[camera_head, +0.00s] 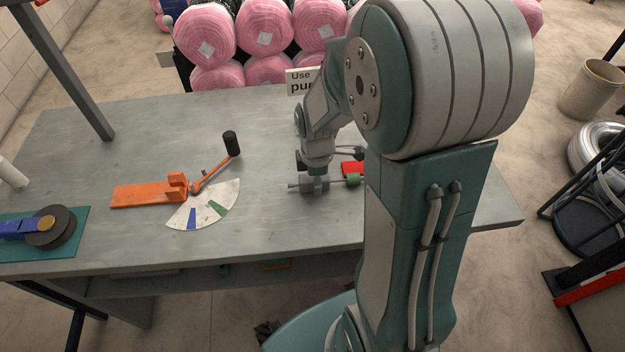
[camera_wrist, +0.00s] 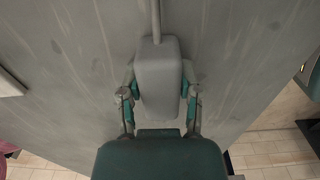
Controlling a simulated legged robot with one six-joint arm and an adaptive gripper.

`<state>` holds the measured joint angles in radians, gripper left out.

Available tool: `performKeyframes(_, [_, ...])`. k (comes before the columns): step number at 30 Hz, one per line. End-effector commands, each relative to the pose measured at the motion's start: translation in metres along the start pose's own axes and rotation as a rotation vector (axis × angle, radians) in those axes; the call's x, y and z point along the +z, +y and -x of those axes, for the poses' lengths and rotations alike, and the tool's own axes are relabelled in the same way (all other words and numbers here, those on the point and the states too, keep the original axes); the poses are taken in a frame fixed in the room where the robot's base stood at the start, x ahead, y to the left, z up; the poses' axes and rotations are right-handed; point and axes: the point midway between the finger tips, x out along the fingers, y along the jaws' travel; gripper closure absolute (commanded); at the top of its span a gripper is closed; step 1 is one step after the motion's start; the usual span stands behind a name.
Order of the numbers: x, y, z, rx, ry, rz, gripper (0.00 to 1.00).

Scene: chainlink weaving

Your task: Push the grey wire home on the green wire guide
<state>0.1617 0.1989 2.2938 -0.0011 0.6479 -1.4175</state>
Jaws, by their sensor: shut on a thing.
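My gripper (camera_head: 314,184) is low over the right part of the table in the head view. In the wrist view its two fingers (camera_wrist: 159,85) are shut on the sides of a smooth grey block (camera_wrist: 160,62). A thin grey rod (camera_wrist: 156,18), perhaps the grey wire, runs from the block's far end out of the picture. In the head view a grey rod end (camera_head: 292,186) sticks out left of the gripper. A small green piece (camera_head: 355,180), perhaps the green wire guide, is just right of it, partly hidden by my arm. I cannot tell whether wire and guide touch.
A red piece (camera_head: 351,168) lies behind the green one. An orange bending tool (camera_head: 150,194) with a black-knobbed lever and a white fan-shaped scale (camera_head: 205,207) stand left on the grey table (camera_head: 265,225). A brown reel (camera_head: 55,228) sits on a green mat (camera_head: 80,238) farther left.

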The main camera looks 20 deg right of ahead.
Motion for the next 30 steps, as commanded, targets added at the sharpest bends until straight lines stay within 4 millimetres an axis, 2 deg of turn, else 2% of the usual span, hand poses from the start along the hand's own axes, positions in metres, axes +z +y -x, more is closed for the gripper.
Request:
performKeyframes(23, [0.020, 0.000, 0.000, 0.000, 0.000, -0.001, 1.00])
performKeyframes(24, [0.020, 0.000, 0.000, 0.000, 0.000, 0.000, 0.37])
performKeyframes(25, [0.019, 0.000, 0.000, 0.000, 0.000, 0.000, 0.24])
performKeyframes(26, [0.019, 0.000, 0.000, 0.000, 0.000, 0.000, 0.15])
performKeyframes(30, [0.019, 0.000, 0.000, 0.000, 0.000, 0.000, 0.15])
